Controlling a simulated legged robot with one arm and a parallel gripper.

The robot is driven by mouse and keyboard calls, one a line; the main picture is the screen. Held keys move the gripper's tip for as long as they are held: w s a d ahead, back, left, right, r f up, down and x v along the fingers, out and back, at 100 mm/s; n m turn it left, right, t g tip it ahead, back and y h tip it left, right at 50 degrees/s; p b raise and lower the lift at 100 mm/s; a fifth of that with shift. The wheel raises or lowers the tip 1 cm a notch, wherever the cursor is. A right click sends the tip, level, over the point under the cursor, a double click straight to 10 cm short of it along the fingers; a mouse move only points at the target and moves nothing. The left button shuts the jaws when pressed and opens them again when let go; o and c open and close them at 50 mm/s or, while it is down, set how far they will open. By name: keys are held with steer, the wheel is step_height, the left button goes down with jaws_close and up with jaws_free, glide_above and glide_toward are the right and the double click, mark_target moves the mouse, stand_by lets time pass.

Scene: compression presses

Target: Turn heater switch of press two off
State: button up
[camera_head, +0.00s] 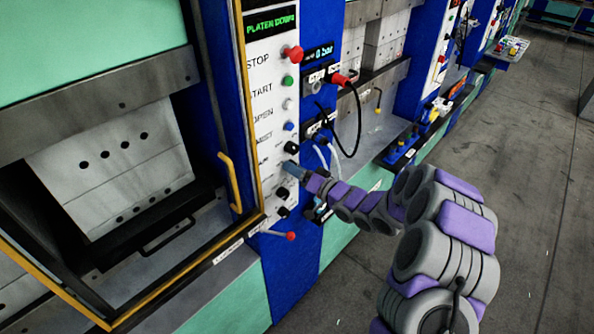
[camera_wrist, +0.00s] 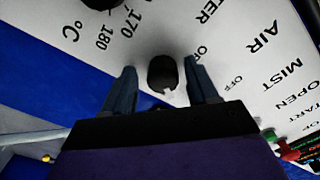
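In the wrist view a black rotary knob (camera_wrist: 162,72) with a white mark sits on the white panel, beside a label ending in "TER" and the words ON and OFF. My gripper (camera_wrist: 161,66) is open, with one finger on each side of the knob and small gaps visible. The knob's white mark faces toward my gripper's palm. In the head view my gripper (camera_head: 292,170) is at the lower part of the press's control panel (camera_head: 262,120); it hides the knob there.
Another black knob (camera_wrist: 100,3) with a °C scale is near the top of the wrist view. In the head view a red-tipped lever (camera_head: 290,236) is below my gripper, a yellow door handle (camera_head: 230,180) to its left, and hoses and a black cable (camera_head: 358,125) to its right.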

steer(key=shift+a, duration=0.15)
steer(key=c, duration=0.9)
steer(key=shift+f+n, duration=0.1)
steer(key=shift+n, duration=0.2)
steer(key=n+b, duration=0.2)
steer(key=n, duration=0.3)
steer(key=shift+f, duration=0.2)
steer(key=n+b, duration=0.3)
steer(key=n, duration=0.3)
steer(key=shift+c, duration=0.2)
steer(key=shift+n, duration=0.3)
steer(key=o, duration=0.8)
steer(key=shift+w, duration=0.1)
steer(key=shift+o, duration=1)
steer(key=shift+r, duration=0.2)
